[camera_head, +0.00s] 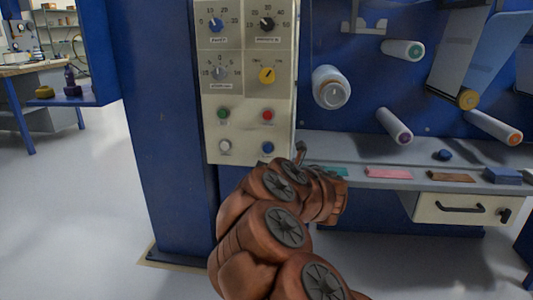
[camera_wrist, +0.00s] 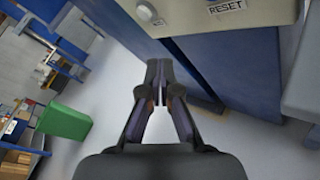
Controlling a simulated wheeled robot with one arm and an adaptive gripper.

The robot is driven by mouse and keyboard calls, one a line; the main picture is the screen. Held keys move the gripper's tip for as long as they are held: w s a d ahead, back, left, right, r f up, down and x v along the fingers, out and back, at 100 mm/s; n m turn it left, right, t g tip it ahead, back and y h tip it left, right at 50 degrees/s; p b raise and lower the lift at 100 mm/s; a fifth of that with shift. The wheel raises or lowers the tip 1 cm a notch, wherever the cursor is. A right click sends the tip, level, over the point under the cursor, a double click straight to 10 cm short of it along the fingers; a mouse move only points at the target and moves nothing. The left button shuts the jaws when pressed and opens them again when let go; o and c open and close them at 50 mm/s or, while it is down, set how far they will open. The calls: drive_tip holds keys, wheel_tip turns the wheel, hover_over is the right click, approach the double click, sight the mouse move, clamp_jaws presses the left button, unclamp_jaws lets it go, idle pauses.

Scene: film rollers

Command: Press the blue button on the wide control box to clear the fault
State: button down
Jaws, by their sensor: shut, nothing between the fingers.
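The wide control box (camera_head: 248,85) is a cream panel on a blue upright in the head view. Its blue button (camera_head: 267,147) is at the lower right, below a red button (camera_head: 267,115) and right of a white one (camera_head: 225,146). My gripper (camera_head: 300,150) is just right of the blue button, near the box's lower right corner; I cannot tell its gap from the panel. In the wrist view my gripper (camera_wrist: 159,82) has its fingertips together, with nothing held. The box's edge, the white button (camera_wrist: 146,12) and a RESET label (camera_wrist: 227,6) show at the top.
Right of the box, several rollers (camera_head: 331,88) stick out from the blue machine. Below them a grey shelf (camera_head: 345,150) holds coloured pieces, above a drawer (camera_head: 455,208). Open floor (camera_head: 70,220) lies to the left. A green bin (camera_wrist: 64,121) stands on the floor.

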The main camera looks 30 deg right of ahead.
sight(268, 153)
drive_tip(key=shift+w+d+p, duration=0.8)
drive_tip(key=shift+w+d, duration=0.65)
drive_tip(key=shift+w, duration=0.2)
drive_tip(key=shift+w+d+p, duration=0.8)
drive_tip(key=shift+w+d, duration=0.65)
drive_tip(key=shift+w, duration=0.2)
drive_tip(key=shift+d, duration=0.1)
drive_tip(key=shift+w+d, duration=0.25)
drive_tip(key=shift+w, duration=0.05)
drive_tip(key=shift+w+d, duration=0.25)
drive_tip(key=shift+w, duration=0.1)
drive_tip(key=shift+s+a, duration=0.1)
drive_tip(key=shift+s, duration=0.05)
idle(0.5)
drive_tip(key=shift+s+a+b, duration=0.35)
drive_tip(key=shift+s+a, duration=0.15)
drive_tip(key=shift+s, duration=0.1)
